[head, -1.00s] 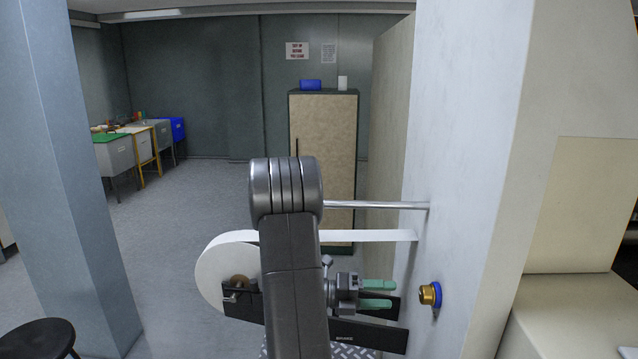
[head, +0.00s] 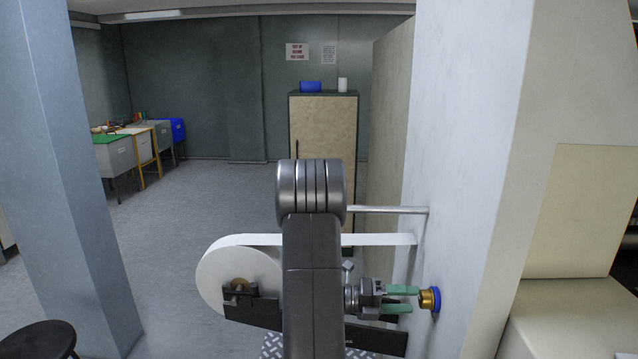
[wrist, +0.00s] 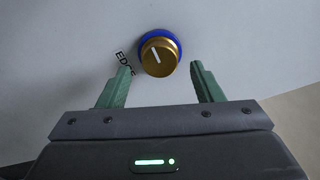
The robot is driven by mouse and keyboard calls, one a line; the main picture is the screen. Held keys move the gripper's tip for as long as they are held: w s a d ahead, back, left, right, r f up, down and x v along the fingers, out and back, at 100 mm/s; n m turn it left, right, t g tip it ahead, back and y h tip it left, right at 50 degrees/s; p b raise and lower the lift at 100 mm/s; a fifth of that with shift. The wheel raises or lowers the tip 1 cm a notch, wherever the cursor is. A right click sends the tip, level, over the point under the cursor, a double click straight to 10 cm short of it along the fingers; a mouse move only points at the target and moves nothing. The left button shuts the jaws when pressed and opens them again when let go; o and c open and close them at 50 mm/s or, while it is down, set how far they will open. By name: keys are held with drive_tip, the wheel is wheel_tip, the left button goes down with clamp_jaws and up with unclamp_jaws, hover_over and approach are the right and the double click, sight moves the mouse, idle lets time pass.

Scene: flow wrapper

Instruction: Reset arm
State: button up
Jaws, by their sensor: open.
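My gripper (head: 404,299) is open, with green fingers pointing right toward a brass knob (head: 430,299) with a blue ring on the white machine panel (head: 463,180). In the wrist view the brass knob (wrist: 159,55) has a white pointer line and sits between and just beyond the two fingertips of my gripper (wrist: 160,75). A gap shows on both sides, and the fingers do not grip it. The lettering "EDGE" (wrist: 124,64) is beside the knob, partly covered by the left finger.
A white film roll (head: 222,282) on a black bracket stands left of my arm, its strip running to the panel below a metal rod (head: 390,210). A grey pillar (head: 70,180) and a black stool (head: 38,341) are at left. Open floor lies behind.

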sight(420, 300)
drive_tip(key=d, duration=0.3)
drive_tip(key=shift+s+r+p, duration=0.1)
drive_tip(key=shift+p, duration=0.25)
drive_tip(key=shift+d, duration=0.3)
drive_tip(key=m, duration=0.2)
drive_tip(key=shift+a+m, duration=0.15)
drive_tip(key=shift+m, duration=0.25)
drive_tip(key=shift+f+m+b, duration=0.2)
drive_tip(key=shift+m+b, duration=0.15)
drive_tip(key=shift+m, duration=0.45)
drive_tip(key=m+b, duration=0.3)
drive_tip(key=shift+f+m, duration=0.25)
drive_tip(key=shift+m, duration=0.05)
drive_tip(key=m+b, duration=0.5)
drive_tip(key=b, duration=0.2)
drive_tip(key=shift+m+b, duration=0.3)
drive_tip(key=shift+b, duration=0.1)
drive_tip(key=m+b, duration=0.2)
drive_tip(key=shift+r+b, duration=0.1)
drive_tip(key=shift+b, duration=0.3)
drive_tip(key=shift+r+m, duration=0.2)
drive_tip(key=shift+m, duration=0.1)
